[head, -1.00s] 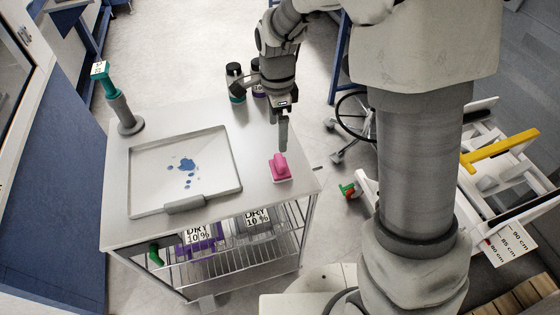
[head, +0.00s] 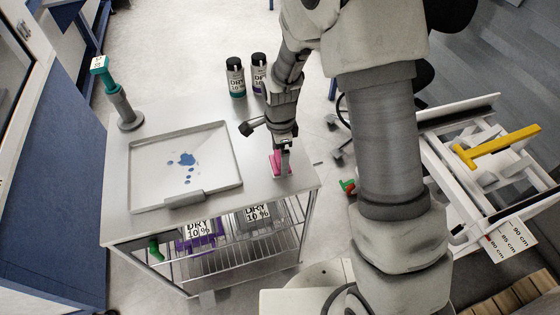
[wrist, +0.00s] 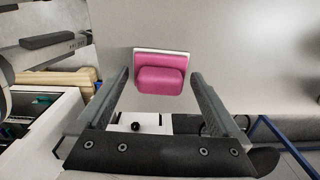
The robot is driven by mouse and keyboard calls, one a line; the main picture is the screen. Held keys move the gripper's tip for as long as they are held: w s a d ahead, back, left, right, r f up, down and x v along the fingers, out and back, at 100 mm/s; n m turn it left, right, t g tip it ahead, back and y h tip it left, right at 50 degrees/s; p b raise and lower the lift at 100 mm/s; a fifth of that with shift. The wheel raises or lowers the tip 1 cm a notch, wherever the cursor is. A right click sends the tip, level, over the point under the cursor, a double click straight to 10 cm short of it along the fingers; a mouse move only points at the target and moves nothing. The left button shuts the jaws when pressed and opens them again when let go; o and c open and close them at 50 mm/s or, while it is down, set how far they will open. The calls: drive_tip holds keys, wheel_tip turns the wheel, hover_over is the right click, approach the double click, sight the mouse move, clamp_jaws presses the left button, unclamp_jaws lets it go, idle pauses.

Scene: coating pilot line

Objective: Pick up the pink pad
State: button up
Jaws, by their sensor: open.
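The pink pad (head: 274,160) lies on the right part of the grey table top (head: 222,222). In the head view my gripper (head: 284,168) is over it and hides part of it. In the wrist view the pink pad (wrist: 161,76) shows whole, with a raised pink grip and a thin white edge beneath. My gripper (wrist: 160,92) is open there, with one finger to each side of the pad and the pad a little beyond the fingertips. I cannot tell the height left between them.
A grey tray (head: 134,172) with blue spots fills the left of the table. A teal-topped post (head: 124,108) stands at its back left corner. Two dark-capped bottles (head: 235,78) (head: 259,75) stand at the back. Labelled bins (head: 197,232) sit on the shelf below.

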drive_tip(key=c, duration=1.2)
drive_tip(key=shift+o, duration=0.2)
drive_tip(key=shift+r, duration=0.15)
wheel_tip(320, 180, up, 4)
drive_tip(key=shift+r, duration=0.2)
drive_tip(key=s+d+r, duration=0.6)
drive_tip(key=d, duration=0.3)
drive_tip(key=shift+s+d+r, duration=0.15)
drive_tip(key=shift+s+d, duration=0.2)
